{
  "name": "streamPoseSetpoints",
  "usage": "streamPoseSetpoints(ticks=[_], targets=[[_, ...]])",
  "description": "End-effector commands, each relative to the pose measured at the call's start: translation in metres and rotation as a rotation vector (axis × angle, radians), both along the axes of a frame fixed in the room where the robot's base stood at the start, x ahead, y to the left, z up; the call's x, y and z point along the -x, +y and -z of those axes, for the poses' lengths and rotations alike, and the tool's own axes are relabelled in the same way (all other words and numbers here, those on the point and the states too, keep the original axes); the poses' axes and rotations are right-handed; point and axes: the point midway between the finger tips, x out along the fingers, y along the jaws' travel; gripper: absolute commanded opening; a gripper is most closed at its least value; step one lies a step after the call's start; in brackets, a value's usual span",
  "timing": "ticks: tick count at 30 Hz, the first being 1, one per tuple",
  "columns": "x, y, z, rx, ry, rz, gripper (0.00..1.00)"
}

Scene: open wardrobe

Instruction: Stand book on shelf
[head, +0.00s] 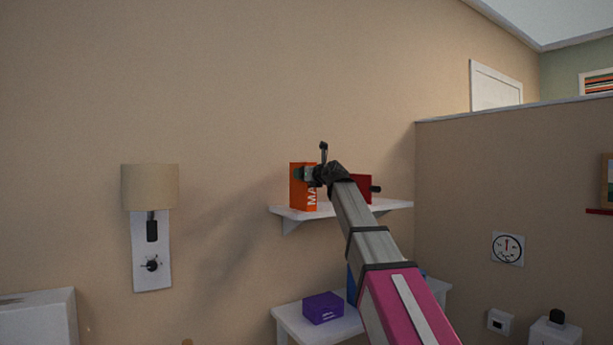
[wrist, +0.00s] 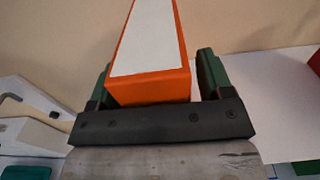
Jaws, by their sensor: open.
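An orange book (head: 303,187) with white letters stands upright near the left end of the white wall shelf (head: 392,205). My gripper (head: 306,174) is at the book, at shelf height. In the wrist view the orange book (wrist: 150,50) lies between the two green fingers of my gripper (wrist: 153,78), with a gap showing beside the right finger. The jaws are open around it. The white shelf (wrist: 275,100) also shows at the right in the wrist view. My wrist hides part of the book's right side in the head view.
A red object (head: 362,188) stands on the shelf to the right, partly behind my arm. Below, a purple box (head: 322,308) sits on a white table (head: 290,322). A wall lamp (head: 150,187) is at the left. A partition wall (head: 500,180) stands at the right.

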Motion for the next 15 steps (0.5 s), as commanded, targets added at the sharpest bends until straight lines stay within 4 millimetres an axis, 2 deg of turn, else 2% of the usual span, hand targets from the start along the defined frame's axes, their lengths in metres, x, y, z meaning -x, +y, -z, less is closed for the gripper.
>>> streamPoseSetpoints(ticks=[5,15], targets=[[0.017,-0.011,0.002,-0.001,-0.001,0.002,0.73],[0.072,-0.048,0.002,-0.001,-0.001,0.001,0.73]])
